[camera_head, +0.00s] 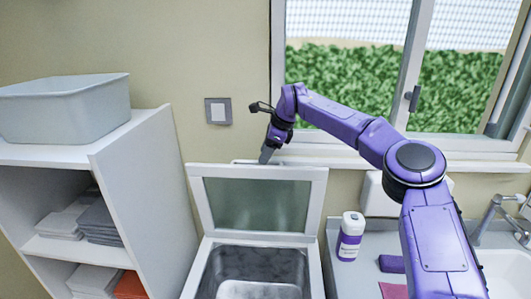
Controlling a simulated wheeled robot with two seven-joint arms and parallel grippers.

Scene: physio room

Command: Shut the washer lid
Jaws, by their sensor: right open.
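The washer (202,268) stands at the bottom centre, its metal tub showing from above. Its lid (256,203), a white frame around a greenish pane, stands open and raised at the back of the washer. My right gripper (266,155) is at the top edge of the lid, pointing down, with its arm reaching in from the right. It is open with nothing visible in it. I cannot tell whether its tips touch the lid or are just behind it. My left gripper is not in view.
A white shelf unit (140,190) with folded towels and a grey bin (65,108) stands close on the left. On the right, a counter holds a purple-labelled bottle (350,236), a purple block (391,264) and a sink (505,270). A window is behind.

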